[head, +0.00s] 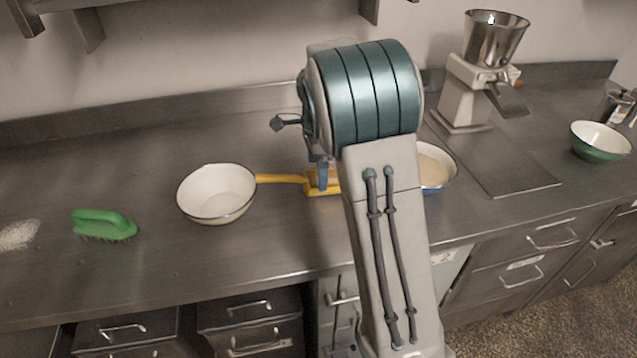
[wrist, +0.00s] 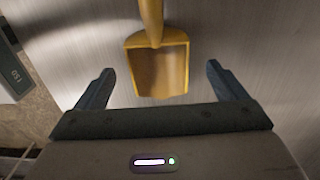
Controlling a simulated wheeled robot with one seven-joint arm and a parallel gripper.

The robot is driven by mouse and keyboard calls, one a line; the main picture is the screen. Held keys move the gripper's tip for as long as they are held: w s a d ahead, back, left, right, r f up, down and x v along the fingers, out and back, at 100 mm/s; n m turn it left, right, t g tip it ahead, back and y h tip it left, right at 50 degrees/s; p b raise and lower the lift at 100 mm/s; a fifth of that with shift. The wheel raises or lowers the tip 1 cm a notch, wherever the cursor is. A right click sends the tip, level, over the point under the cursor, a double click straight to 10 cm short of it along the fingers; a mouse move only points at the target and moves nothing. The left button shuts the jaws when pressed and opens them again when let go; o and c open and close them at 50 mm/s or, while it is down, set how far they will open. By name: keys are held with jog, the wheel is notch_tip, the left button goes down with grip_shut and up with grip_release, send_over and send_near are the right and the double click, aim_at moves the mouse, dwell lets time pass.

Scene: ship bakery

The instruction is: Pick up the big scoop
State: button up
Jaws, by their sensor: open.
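The big scoop is yellow, with a square open pan and a long handle. In the head view the scoop (head: 283,179) lies on the steel counter, its handle pointing left toward a white bowl and its pan partly hidden behind my arm. In the wrist view the scoop (wrist: 158,70) has its pan at the centre and its handle running out of the top edge. My gripper (wrist: 156,82) is open and empty, its two fingers on either side of the pan, apart from it. In the head view a bit of my gripper (head: 322,176) shows at the pan.
A white bowl (head: 216,193) stands by the handle's end. A green brush (head: 104,225) lies farther left. A filled bowl (head: 436,168) is partly hidden behind my arm. A grinder (head: 474,80) and a green bowl (head: 600,141) stand at right. The counter (head: 150,170) has free room at left.

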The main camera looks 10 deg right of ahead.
notch_tip(320, 180, down, 5)
jog(key=shift+s+d+p, duration=0.1)
jog(key=shift+s+p, duration=0.05)
jog(key=shift+p, duration=0.15)
jog(key=c, duration=1.1)
jog(key=shift+c, duration=0.8)
jog(key=shift+r, duration=0.2)
